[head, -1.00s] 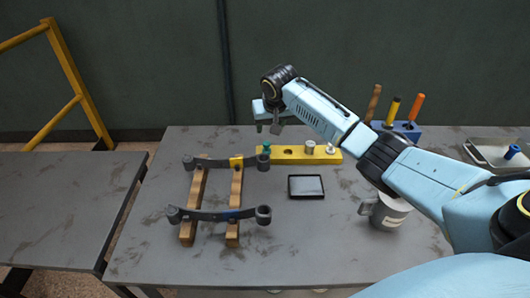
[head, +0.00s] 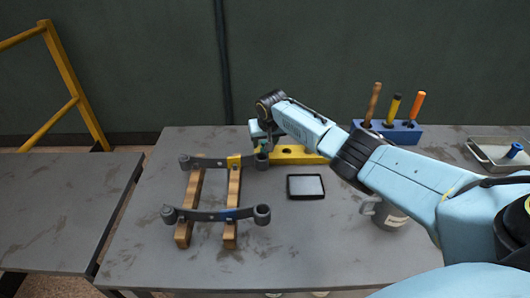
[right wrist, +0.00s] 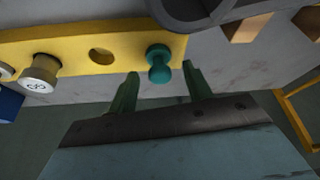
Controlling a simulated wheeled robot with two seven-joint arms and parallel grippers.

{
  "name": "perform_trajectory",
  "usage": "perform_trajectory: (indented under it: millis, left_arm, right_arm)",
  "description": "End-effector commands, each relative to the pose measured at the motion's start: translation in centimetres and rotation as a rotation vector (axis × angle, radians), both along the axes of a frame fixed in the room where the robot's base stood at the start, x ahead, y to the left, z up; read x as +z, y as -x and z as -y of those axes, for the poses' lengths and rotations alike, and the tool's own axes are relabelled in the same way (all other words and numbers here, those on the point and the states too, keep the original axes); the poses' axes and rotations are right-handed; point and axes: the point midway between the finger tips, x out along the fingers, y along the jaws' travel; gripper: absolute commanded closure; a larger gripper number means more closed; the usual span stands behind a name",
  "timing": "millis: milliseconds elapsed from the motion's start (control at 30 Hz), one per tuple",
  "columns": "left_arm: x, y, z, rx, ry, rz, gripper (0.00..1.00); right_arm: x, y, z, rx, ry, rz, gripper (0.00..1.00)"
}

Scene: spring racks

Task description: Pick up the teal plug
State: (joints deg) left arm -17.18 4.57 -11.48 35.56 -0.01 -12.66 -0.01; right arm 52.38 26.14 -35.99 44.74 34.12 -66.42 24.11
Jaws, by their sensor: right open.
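The teal plug (right wrist: 158,62) stands upright in the yellow block (right wrist: 122,38), in the right wrist view. It is near the end of the block, beside an empty round hole (right wrist: 101,56). My right gripper (right wrist: 160,69) is open, with its two green fingers on either side of the plug and apart from it. In the head view the arm's end hides the plug and part of the yellow block (head: 308,158). My left gripper is not in view.
Two dark spring strips with end rings (head: 216,214) lie across wooden bars (head: 185,232), close to the block. A silver plug (right wrist: 40,73) stands in the block. A black-framed tablet (head: 305,186), a mug (head: 388,216) and a blue tool holder (head: 400,132) are nearby.

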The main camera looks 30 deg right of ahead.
Motion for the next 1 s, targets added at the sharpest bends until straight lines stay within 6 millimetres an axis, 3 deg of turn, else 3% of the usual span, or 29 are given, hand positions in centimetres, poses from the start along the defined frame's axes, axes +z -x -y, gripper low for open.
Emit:
perform_trajectory:
  millis: [267, 600, 867, 1000]
  left_arm:
    - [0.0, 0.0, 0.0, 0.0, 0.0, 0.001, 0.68]
    - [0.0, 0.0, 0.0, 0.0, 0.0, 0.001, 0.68]
    - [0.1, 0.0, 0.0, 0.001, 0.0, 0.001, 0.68]
    - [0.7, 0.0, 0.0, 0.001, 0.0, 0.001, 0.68]
  right_arm:
    - [-0.1, -0.1, 0.0, 0.0, -0.001, 0.001, 0.5]
    - [-0.1, -0.1, 0.0, 0.0, 0.0, 0.0, 0.92]
    - [0.2, -0.1, 0.0, 0.0, 0.0, 0.001, 0.92]
    - [2.2, -0.1, 0.1, 0.0, 0.0, 0.003, 0.92]
